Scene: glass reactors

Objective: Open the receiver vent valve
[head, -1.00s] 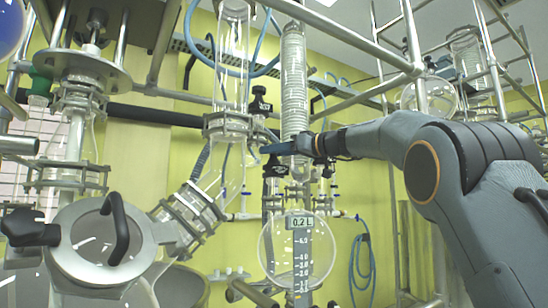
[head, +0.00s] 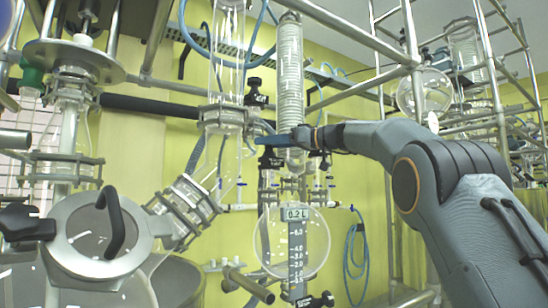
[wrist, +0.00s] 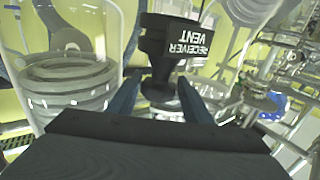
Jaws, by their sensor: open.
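The receiver vent valve's black knob (wrist: 172,48) is in the wrist view, its white label reading RECEIVER VENT upside down. My gripper (wrist: 158,80) is open, with one dark blue finger on each side of the knob's narrower lower part. I cannot tell whether either finger touches it. In the head view my gripper (head: 262,141) is seen side-on, its blue finger reaching left past the coiled glass column. A black knob (head: 271,158) shows just below the finger; its label is too small to read there. The valve's stem is largely hidden in the wrist view.
The glass coil column (head: 290,85) stands close beside my gripper, with a round glass receiver (head: 318,242) below. Another black knob (head: 256,85) is higher up. Metal frame bars (head: 345,32) cross above my arm. Glass with coils (wrist: 65,85) is close on the wrist view's left.

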